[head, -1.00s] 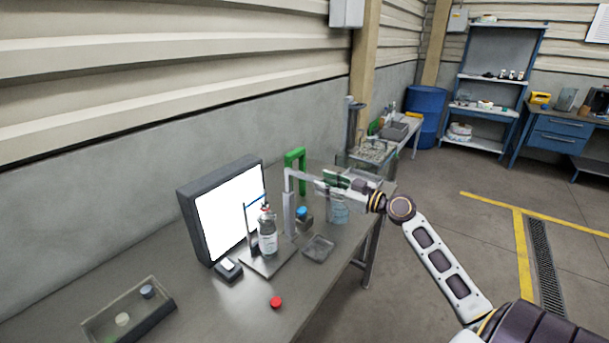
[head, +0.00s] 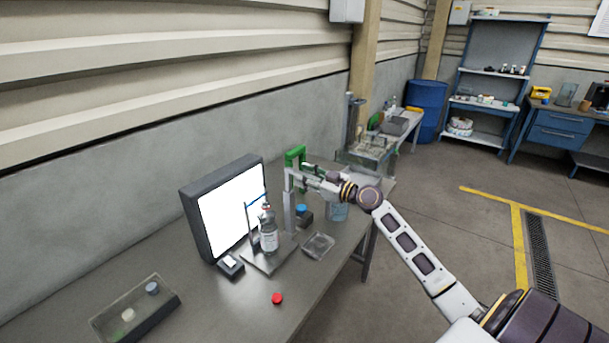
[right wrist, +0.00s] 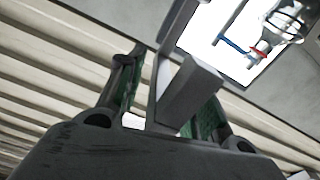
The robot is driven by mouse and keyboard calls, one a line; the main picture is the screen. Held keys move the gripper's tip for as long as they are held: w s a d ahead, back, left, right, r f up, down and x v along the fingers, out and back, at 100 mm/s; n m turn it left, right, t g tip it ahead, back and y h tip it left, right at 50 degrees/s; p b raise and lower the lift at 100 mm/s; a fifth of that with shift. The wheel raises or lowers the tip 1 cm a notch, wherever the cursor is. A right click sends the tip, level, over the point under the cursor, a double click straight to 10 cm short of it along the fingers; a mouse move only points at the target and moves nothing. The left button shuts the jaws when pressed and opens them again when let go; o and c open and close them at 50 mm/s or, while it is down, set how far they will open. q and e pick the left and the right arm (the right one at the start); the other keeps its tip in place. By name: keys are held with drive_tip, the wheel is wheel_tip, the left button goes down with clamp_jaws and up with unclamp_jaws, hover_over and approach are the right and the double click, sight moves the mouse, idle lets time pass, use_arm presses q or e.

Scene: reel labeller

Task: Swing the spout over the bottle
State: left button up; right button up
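The bottle (head: 268,238), clear with a pale label, stands upright on a grey base plate (head: 262,262) before a bright panel. Its neck shows in the right wrist view (right wrist: 272,38). A grey post (head: 289,212) stands just right of the bottle. What looks like the spout, a grey bar (right wrist: 188,92), is at the post's top and mostly hidden by my gripper in the head view. My right gripper (head: 303,178) is at the post's top; in the right wrist view its green-padded fingers (right wrist: 165,100) are apart, one on each side of the bar. My left gripper is out of view.
A thin stand with a blue bar (head: 255,203) rises beside the bottle. A green arch (head: 296,153) stands behind the post. A clear dish (head: 319,245), red cap (head: 277,298), small scale-like box (head: 230,265) and tray (head: 135,308) lie on the table. The front middle is clear.

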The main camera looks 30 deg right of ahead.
drive_tip(key=shift+w+a, duration=0.1)
drive_tip(key=shift+w, duration=0.05)
clamp_jaws()
idle(0.4)
